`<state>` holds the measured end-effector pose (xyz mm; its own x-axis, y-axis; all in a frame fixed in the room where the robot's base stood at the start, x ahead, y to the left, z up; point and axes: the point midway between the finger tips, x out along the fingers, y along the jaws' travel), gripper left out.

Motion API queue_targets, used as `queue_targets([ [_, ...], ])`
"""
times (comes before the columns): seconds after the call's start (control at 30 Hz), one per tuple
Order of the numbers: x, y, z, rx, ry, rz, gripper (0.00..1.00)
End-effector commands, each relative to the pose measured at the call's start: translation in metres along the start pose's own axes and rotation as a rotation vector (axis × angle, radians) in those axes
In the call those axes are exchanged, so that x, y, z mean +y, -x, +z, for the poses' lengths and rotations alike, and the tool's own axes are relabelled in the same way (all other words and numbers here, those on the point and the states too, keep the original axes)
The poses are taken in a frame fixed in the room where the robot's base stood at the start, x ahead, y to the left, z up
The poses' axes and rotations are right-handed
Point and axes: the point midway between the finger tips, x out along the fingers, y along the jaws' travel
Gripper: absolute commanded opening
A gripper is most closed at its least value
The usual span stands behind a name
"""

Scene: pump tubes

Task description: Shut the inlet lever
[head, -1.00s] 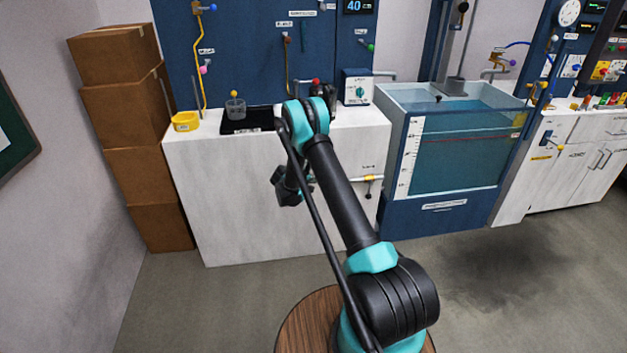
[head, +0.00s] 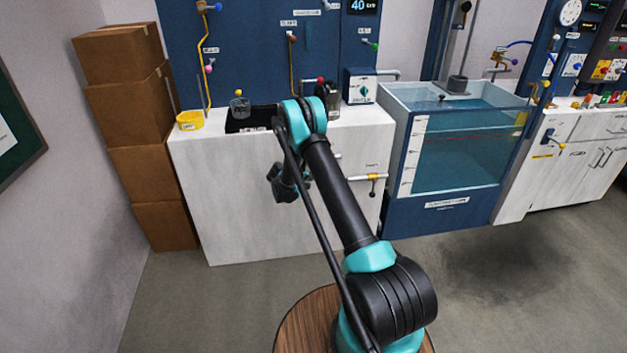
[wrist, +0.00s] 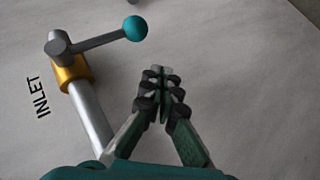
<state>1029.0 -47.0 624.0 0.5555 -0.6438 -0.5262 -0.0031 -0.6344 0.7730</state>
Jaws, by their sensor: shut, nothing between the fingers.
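In the wrist view the inlet lever (wrist: 98,40) is a grey bar with a teal ball at its right end. It sits on a grey pipe with a brass collar (wrist: 72,71), beside the printed word INLET (wrist: 38,97). The bar points right and slightly up in the picture, across the pipe's line. My gripper (wrist: 160,74) is shut and empty, below and to the right of the ball and apart from it.
The floor in front is clear.

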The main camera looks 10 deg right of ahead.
Motion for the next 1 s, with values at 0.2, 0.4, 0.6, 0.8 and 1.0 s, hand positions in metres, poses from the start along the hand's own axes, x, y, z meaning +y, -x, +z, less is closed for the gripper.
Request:
queue_targets([
  [0.2,-0.014,0.033,0.0,0.002,0.003,-0.001,0.0],
  [0.4,-0.028,0.065,0.003,0.002,0.002,-0.001,0.0],
  [0.6,-0.037,0.086,0.004,0.0,0.001,0.0,0.0],
  [0.8,-0.039,0.092,0.005,0.0,0.001,0.0,0.0],
  [1.0,-0.039,0.092,0.005,0.0,0.0,0.0,0.0],
])
